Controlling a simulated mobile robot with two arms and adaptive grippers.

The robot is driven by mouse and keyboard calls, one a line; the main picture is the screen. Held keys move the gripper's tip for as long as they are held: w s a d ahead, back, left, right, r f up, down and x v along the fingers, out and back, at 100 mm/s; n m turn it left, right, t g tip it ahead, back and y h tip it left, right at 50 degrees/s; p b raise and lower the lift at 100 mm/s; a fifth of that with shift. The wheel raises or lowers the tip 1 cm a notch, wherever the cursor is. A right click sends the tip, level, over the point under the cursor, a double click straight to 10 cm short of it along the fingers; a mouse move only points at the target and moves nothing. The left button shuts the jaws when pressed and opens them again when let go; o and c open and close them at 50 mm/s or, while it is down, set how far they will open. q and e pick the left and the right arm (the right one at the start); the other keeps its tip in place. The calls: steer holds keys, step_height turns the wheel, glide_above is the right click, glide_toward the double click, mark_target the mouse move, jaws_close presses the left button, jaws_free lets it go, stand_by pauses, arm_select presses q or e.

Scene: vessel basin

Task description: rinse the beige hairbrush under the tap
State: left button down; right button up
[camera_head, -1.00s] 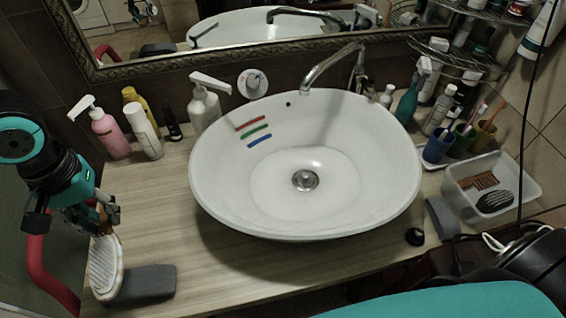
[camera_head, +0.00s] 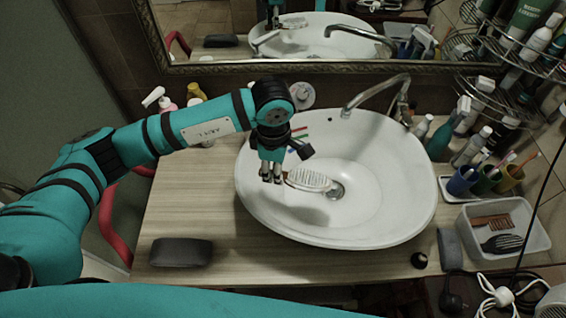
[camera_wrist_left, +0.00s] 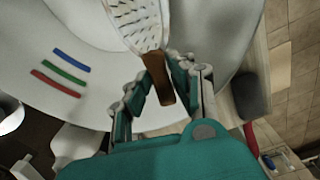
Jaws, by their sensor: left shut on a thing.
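The beige hairbrush (camera_head: 309,180) is held over the basin (camera_head: 385,215), left of the drain, with its bristle side facing up. In the left wrist view the brush head (camera_wrist_left: 137,20) and its brown handle (camera_wrist_left: 158,80) show between the fingers. My left gripper (camera_head: 275,175) is shut on the brush handle. The tap (camera_head: 372,92) arches over the back of the basin, and its spout end is right of and behind the brush. I see no water running from it. My right gripper is not in view.
A dark grey block (camera_head: 181,252) lies on the counter at front left. Cups with toothbrushes (camera_head: 487,180) and a clear tray (camera_head: 535,240) holding a comb and a dark brush stand at right. Bottles line the back. A mirror (camera_head: 300,35) hangs behind.

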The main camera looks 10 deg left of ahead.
arm_select(q)
steer(key=n, duration=0.1)
steer(key=d+n+p, duration=0.1)
steer(key=s+n, duration=0.1)
steer(key=n, duration=0.1)
steer(key=shift+d+f+p, duration=0.35)
steer(key=shift+d, duration=0.05)
steer(key=shift+d+f+n, duration=0.1)
steer(key=shift+n, duration=0.2)
steer(key=shift+w+f, duration=0.1)
steer(key=shift+w+d+f+b, duration=0.2)
steer(key=shift+w+f+b, duration=0.25)
steer(key=shift+w+b, duration=1.5)
steer(key=shift+w+d+f+b, duration=0.2)
steer(key=shift+w+f+b, duration=0.25)
steer(key=shift+w+b, duration=1.45)
steer(key=shift+w+d+f+b, duration=0.2)
steer(key=shift+w+f+b, duration=0.5)
steer(key=shift+w, duration=2.3)
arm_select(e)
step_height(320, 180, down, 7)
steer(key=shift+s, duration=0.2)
arm_select(q)
steer(key=shift+r, duration=0.25)
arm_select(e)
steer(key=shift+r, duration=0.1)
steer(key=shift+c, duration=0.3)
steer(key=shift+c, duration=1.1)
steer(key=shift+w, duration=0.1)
